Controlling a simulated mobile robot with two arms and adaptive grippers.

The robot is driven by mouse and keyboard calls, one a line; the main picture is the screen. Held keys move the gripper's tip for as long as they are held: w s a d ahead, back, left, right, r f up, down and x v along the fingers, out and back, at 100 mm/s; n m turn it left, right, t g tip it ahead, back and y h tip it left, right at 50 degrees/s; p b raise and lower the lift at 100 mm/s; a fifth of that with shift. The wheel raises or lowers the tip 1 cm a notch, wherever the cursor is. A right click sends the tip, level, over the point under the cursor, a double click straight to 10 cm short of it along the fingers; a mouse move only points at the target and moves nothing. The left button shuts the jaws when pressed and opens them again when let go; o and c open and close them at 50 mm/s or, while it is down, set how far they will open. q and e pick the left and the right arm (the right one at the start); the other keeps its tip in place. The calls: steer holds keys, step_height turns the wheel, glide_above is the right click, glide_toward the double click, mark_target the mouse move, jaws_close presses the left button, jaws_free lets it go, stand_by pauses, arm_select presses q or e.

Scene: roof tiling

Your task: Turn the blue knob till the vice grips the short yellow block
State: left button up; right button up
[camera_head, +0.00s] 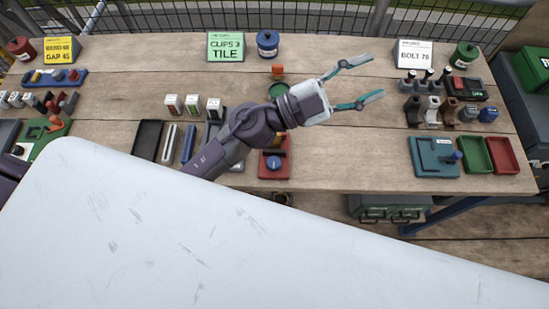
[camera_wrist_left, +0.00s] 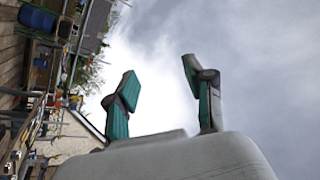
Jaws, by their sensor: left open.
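A red fixture (camera_head: 265,172) on the bench, just behind the white panel's edge, carries a round blue knob (camera_head: 274,163). A small yellow-orange piece (camera_head: 286,143) shows behind the knob, partly hidden by my left arm; I cannot tell whether it is the short yellow block or whether jaws touch it. My left gripper (camera_head: 374,77) is open and empty, above the bench, right of and beyond the red fixture. In the left wrist view its spread fingers (camera_wrist_left: 160,84) stand against the sky, with nothing between them. My right gripper is not in view.
A large white panel (camera_head: 200,230) fills the foreground. A teal fixture (camera_head: 430,152) with a blue handle, a green tray (camera_head: 475,154) and a red tray (camera_head: 502,154) lie right. Slim dark trays (camera_head: 148,139) lie left. Bare wood (camera_head: 350,150) separates the fixtures.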

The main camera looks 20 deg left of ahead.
arm_select(q)
steer(key=s+d+f+m+g+h, duration=0.1)
steer(key=s+d+f+m+g, duration=0.1)
steer(key=s+d+m+g, duration=0.35)
steer(key=m+g+y, duration=0.2)
steer(key=g+y, duration=0.5)
steer(key=y, duration=1.3)
glide_above(275, 162)
step_height(275, 162, down, 19)
step_height(275, 162, down, 12)
steer(key=p, duration=0.3)
steer(key=shift+p, duration=0.4)
steer(key=shift+f, duration=0.65)
